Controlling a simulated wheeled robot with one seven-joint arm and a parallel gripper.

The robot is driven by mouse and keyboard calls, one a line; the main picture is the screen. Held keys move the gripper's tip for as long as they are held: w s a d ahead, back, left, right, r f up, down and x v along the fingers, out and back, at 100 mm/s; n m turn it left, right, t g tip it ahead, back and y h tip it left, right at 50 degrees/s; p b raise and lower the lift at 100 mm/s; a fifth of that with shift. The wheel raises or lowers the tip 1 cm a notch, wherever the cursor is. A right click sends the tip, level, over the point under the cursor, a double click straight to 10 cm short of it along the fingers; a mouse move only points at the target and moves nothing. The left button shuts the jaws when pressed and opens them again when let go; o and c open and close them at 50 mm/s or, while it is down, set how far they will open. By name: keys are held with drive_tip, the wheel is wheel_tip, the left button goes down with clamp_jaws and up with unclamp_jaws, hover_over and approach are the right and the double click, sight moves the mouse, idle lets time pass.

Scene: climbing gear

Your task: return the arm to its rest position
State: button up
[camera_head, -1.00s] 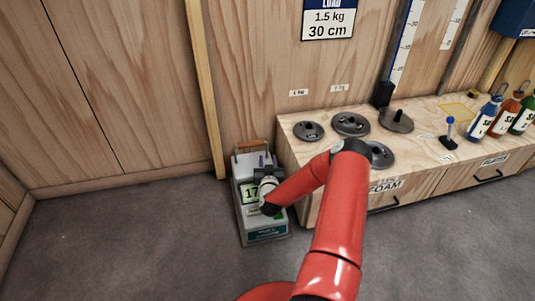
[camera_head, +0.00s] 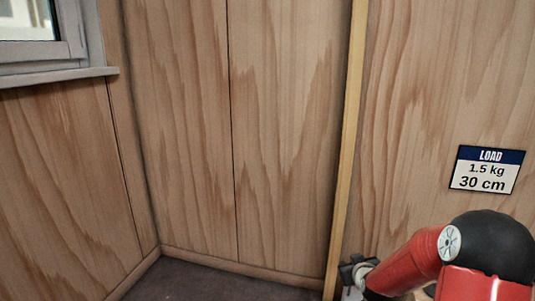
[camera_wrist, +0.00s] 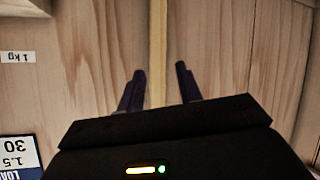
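My red arm enters the head view at the lower right, bent at a black joint. My gripper (camera_head: 352,270) shows only in part there, small and dark, near the foot of a pale upright batten. In the wrist view the two dark fingers of my gripper (camera_wrist: 160,88) stand apart, with nothing between them but the wooden wall and batten behind. The gripper is open and empty.
A wood-panelled wall (camera_head: 180,130) fills most of the head view, with the batten (camera_head: 348,140) on it. A load sign (camera_head: 487,170) hangs at right. A window (camera_head: 35,35) is at upper left. Bare floor (camera_head: 200,282) shows at the bottom.

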drive_tip(key=s+a+r+g+p, duration=0.2)
drive_tip(key=s+a+r, duration=0.2)
drive_tip(key=s+r, duration=0.55)
drive_tip(key=s+a+r+g+p, duration=0.1)
drive_tip(key=s+r, duration=0.3)
drive_tip(key=s, duration=0.5)
drive_tip(key=s+a+r+m+g+p, duration=0.1)
drive_tip(key=s+a+r+g, duration=0.1)
drive_tip(key=s, duration=0.7)
drive_tip(key=s+a+r+m+g+p, duration=0.1)
drive_tip(key=s+a+r, duration=0.2)
drive_tip(key=s+r, duration=0.3)
drive_tip(key=s, duration=0.2)
drive_tip(key=shift+s+a+r+g, duration=0.2)
drive_tip(key=shift+s+r+g, duration=0.1)
drive_tip(key=shift+s+r, duration=0.1)
drive_tip(key=shift+c, duration=0.4)
